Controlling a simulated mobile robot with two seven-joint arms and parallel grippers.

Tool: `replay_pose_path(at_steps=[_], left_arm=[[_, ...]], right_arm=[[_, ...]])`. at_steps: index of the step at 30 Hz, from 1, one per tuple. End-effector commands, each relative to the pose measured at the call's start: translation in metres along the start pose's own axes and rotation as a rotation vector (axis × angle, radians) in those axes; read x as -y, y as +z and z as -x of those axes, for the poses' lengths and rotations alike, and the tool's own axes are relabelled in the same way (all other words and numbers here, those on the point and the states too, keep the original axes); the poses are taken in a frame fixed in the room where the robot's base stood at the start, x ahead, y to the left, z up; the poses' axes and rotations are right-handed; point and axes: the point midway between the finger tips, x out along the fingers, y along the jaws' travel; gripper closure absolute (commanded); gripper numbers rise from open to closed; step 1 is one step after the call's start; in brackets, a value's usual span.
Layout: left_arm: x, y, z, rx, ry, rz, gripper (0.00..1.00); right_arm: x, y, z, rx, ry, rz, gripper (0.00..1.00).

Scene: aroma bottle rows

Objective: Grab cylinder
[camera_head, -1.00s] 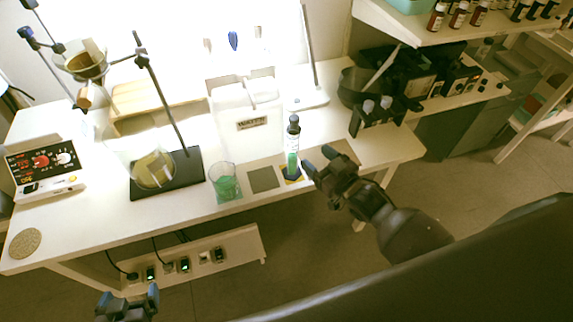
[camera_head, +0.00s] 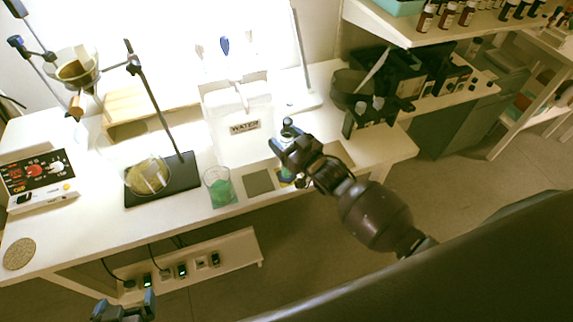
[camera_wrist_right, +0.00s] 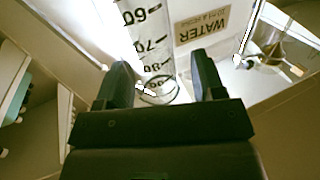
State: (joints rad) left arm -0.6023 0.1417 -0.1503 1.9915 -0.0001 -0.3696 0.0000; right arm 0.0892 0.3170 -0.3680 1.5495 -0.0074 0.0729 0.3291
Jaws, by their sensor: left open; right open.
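The clear graduated cylinder (camera_head: 288,124) stands upright near the table's front edge. My right gripper (camera_head: 283,146) is at its upper part and hides much of it in the head view. In the right wrist view the cylinder (camera_wrist_right: 147,40), with black scale marks, shows between and beyond the two open fingers (camera_wrist_right: 160,82). I cannot tell whether a finger touches it. My left gripper (camera_head: 123,305) is open and empty at the bottom left, below the table's front edge.
A beaker of green liquid (camera_head: 220,187) stands left of the cylinder, with a grey square pad (camera_head: 259,182) between. A WATER container (camera_head: 240,113) is behind. A stand with a dark base (camera_head: 180,183) is further left. Dark equipment (camera_head: 378,115) stands right.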

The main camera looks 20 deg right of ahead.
Motion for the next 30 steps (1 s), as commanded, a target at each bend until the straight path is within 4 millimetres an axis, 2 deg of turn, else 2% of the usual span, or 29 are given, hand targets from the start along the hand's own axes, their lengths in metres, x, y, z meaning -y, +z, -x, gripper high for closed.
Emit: replay_pose_path(at_steps=[4,12,14,24,25,30], left_arm=[[0.0005,0.0011,-0.0004,0.001,0.000,-0.001,0.05],[0.0005,0.0011,-0.0004,0.001,0.000,-0.001,0.05],[0.0005,0.0011,-0.0004,0.001,0.000,-0.001,0.05],[0.0005,0.0013,-0.0006,0.001,0.000,-0.001,0.05],[0.0005,0.0013,-0.0006,0.001,0.000,-0.001,0.05],[0.0005,0.0013,-0.0007,0.001,0.000,-0.001,0.05]], right_arm=[[-0.0006,0.0018,-0.0133,0.002,0.001,0.000,0.38],[-0.0006,0.0015,-0.0157,0.002,0.001,0.000,0.38],[-0.0006,0.0015,-0.0156,0.002,0.001,0.000,0.45],[-0.0007,0.0016,-0.0154,0.002,0.001,0.000,0.97],[-0.0008,0.0016,-0.0153,0.003,0.001,0.000,1.00],[-0.0008,0.0012,-0.0155,0.002,0.001,0.000,1.00]])
